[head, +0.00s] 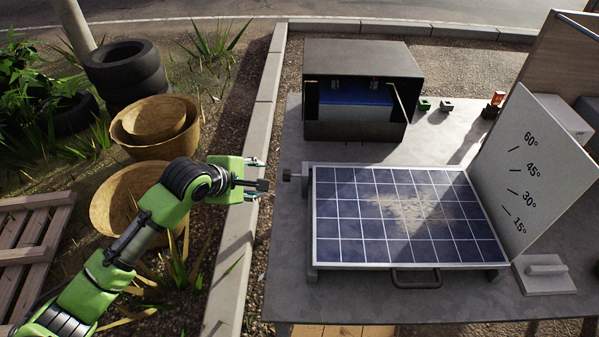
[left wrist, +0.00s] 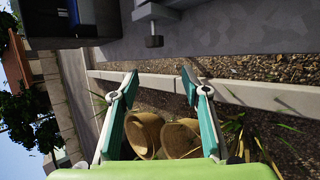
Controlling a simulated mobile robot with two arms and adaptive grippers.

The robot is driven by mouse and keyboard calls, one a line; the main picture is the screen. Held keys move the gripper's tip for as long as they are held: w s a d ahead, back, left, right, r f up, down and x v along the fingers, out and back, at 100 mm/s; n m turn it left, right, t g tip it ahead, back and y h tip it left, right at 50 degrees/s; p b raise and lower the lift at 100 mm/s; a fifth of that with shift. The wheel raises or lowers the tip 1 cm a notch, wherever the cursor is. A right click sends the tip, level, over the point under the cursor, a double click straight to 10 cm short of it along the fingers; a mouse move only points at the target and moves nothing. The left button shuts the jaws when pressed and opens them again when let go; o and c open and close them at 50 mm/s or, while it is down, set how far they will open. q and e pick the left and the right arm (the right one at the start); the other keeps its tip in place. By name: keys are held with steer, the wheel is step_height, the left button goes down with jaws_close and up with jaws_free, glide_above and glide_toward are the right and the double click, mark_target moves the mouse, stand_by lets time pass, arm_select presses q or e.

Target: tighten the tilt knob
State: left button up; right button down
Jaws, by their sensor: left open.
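The tilt knob (head: 287,178) is a small dark knob on a short shaft at the left side of the solar panel (head: 400,214). In the left wrist view the knob (left wrist: 154,41) shows beyond the fingertips, roughly between them in the picture. My left gripper (head: 259,178) is to the left of the knob, pointing toward it, with a gap between them. Its two teal fingers (left wrist: 159,76) are apart with nothing held. The panel lies nearly flat on the table (head: 350,300). My right gripper is out of view.
An angle board (head: 535,170) marked 15° to 60° stands right of the panel. A dark open box (head: 360,60) with a blue-topped unit stands behind it. A handle (head: 415,279) is at the panel's front. Baskets (head: 150,120), tires (head: 125,68) and a curb (head: 262,110) lie left.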

mark_target(285, 174)
arm_select(q)
steer(key=x, duration=0.4)
steer(key=d+x, duration=0.1)
steer(key=x, duration=0.3)
steer(key=r+p+x, duration=0.1)
steer(key=x, duration=0.3)
steer(key=shift+w+d+f, duration=0.1)
steer(key=shift+w+d, duration=0.35)
steer(key=shift+d, duration=0.05)
steer(key=c, duration=1.1)
